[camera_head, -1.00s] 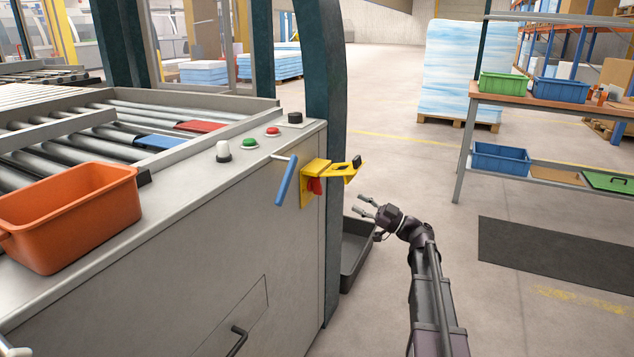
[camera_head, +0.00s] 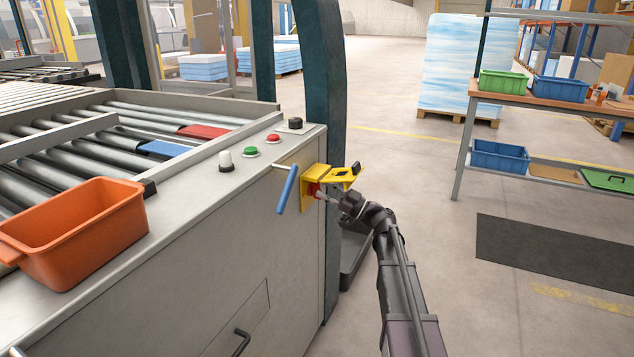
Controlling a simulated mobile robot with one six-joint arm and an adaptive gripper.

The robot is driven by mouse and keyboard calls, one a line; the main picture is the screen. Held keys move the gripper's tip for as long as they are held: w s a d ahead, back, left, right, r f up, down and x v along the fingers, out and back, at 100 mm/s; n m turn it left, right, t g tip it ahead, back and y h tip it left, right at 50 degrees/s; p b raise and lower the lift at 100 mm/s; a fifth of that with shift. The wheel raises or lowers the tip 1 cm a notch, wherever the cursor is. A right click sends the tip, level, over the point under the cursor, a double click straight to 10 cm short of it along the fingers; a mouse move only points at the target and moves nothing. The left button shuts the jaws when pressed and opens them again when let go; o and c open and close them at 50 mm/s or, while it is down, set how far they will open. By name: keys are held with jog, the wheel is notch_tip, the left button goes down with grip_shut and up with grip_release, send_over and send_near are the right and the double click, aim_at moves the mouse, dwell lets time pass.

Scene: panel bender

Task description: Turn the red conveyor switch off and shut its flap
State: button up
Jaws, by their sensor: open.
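The red conveyor switch (camera_head: 312,190) sits on a yellow plate on the right end of the machine's side panel. It is small and partly hidden by my gripper. Its yellow flap (camera_head: 344,177) stands open, sticking out to the right above the switch. My gripper (camera_head: 324,194) is open, under the flap, with its fingertips at the red switch. I cannot tell whether the fingers touch the switch or lie around it.
A blue-handled lever (camera_head: 286,190) hangs just left of the switch. An orange bin (camera_head: 75,235) stands on the machine top. A dark tray (camera_head: 355,250) is on the floor below my gripper. Open floor lies to the right, before a workbench (camera_head: 545,103).

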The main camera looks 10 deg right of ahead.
jog(key=shift+p+x, duration=0.3)
jog(key=shift+x, duration=1)
